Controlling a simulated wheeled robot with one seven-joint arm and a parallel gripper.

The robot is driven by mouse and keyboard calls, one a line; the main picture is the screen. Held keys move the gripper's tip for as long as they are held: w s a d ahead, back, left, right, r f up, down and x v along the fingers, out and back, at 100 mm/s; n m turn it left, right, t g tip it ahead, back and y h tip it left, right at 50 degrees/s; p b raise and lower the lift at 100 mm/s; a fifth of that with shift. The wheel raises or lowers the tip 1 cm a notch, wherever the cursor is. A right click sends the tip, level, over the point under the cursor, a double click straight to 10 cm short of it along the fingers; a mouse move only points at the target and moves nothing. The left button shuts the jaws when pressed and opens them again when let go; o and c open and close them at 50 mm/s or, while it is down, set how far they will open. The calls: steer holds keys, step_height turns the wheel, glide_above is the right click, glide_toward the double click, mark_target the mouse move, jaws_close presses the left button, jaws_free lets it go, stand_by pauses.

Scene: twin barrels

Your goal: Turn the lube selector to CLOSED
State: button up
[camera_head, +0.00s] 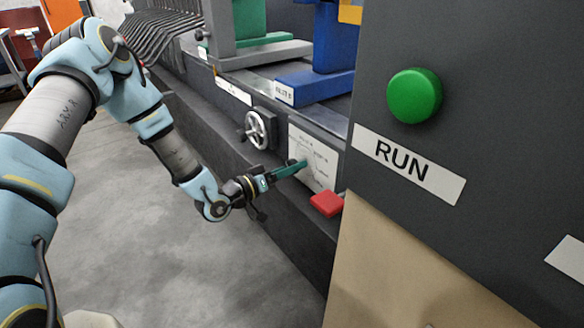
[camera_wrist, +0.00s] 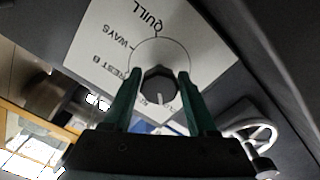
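The lube selector is a dark faceted knob (camera_wrist: 160,84) on a white label plate (camera_wrist: 100,38). The plate reads QUILL, WAYS and REST B; other lettering by the knob is partly covered. The knob's white pointer line points down in the wrist view, between my fingers. In the head view my gripper (camera_head: 303,164) reaches the plate (camera_head: 325,158) from the left, and the fingers hide much of the knob.
A handwheel (camera_head: 258,129) sits left of the plate and shows at right in the wrist view (camera_wrist: 250,132). A red block (camera_head: 327,204) juts out just below the plate. A dark panel with a green RUN button (camera_head: 414,95) stands at right. The floor is clear.

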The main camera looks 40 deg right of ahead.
steer(key=o, duration=0.3)
steer(key=a, duration=0.3)
steer(key=a+b, duration=0.1)
steer(key=a, duration=0.6)
steer(key=shift+w+a, duration=0.3)
steer(key=shift+a, duration=0.1)
